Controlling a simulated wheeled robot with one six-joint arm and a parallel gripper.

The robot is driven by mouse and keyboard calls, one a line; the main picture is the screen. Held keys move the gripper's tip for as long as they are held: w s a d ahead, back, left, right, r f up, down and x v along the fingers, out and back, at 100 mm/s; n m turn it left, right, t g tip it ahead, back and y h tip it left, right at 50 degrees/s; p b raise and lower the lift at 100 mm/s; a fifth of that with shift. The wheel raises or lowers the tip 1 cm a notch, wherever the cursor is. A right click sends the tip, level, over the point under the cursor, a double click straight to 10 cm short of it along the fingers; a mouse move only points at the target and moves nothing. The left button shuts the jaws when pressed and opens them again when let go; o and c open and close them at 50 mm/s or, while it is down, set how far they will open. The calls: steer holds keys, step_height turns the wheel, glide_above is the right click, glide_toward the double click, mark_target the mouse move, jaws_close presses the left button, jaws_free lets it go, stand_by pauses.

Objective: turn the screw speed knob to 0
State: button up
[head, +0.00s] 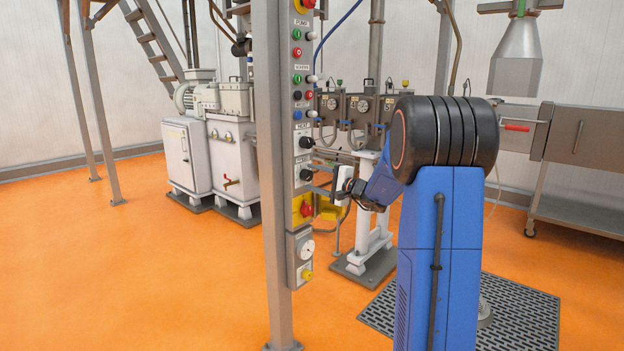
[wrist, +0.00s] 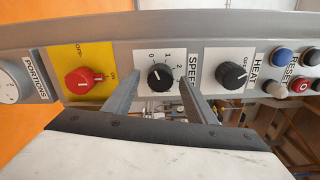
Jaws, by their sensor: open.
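The screw speed knob (wrist: 160,77) is a round black knob on a white plate with the marks 0, 1 and 2, labelled SPEED (wrist: 191,68). A pale pointer line shows on it, seemingly near the 0 side, but too small to read exactly. My gripper (wrist: 159,84) is open, its two grey fingers on either side of the knob in the wrist view. Whether they touch it I cannot tell. In the head view my gripper (head: 321,190) is at the post's panel, level with the speed knob (head: 306,174).
A red OFF/ON switch (wrist: 85,80) on a yellow plate and the black HEAT knob (wrist: 231,75) flank the speed knob closely. Blue and red buttons (wrist: 299,86) lie beyond HEAT. The panel is on a grey post (head: 275,250). A white pedestal (head: 370,225) stands behind my gripper.

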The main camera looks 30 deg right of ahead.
steer(key=v, duration=1.6)
steer(key=shift+s, duration=0.25)
steer(key=s+a+f+n+g+y, duration=0.1)
steer(key=s+a+f+n+g, duration=0.15)
steer(key=s+a, duration=0.45)
steer(key=s+a+f+n+g, duration=0.1)
steer(key=s+a+n+g, duration=0.2)
steer(key=a, duration=0.9)
steer(key=s+a+f+n+g+y, duration=0.1)
steer(key=s+a+f+n+g, duration=0.25)
steer(key=a, duration=0.55)
steer(key=s+a+f+n+g+h, duration=0.3)
steer(key=s+a+g, duration=0.1)
steer(key=s, duration=0.8)
steer(key=s+d+f+n+h, duration=0.3)
steer(key=s+d+n+h, duration=0.1)
steer(key=s, duration=0.6)
steer(key=shift+f+t+h, duration=0.25)
steer(key=shift+t+h, duration=0.15)
steer(key=shift+h, duration=0.2)
steer(key=shift+c, duration=0.2)
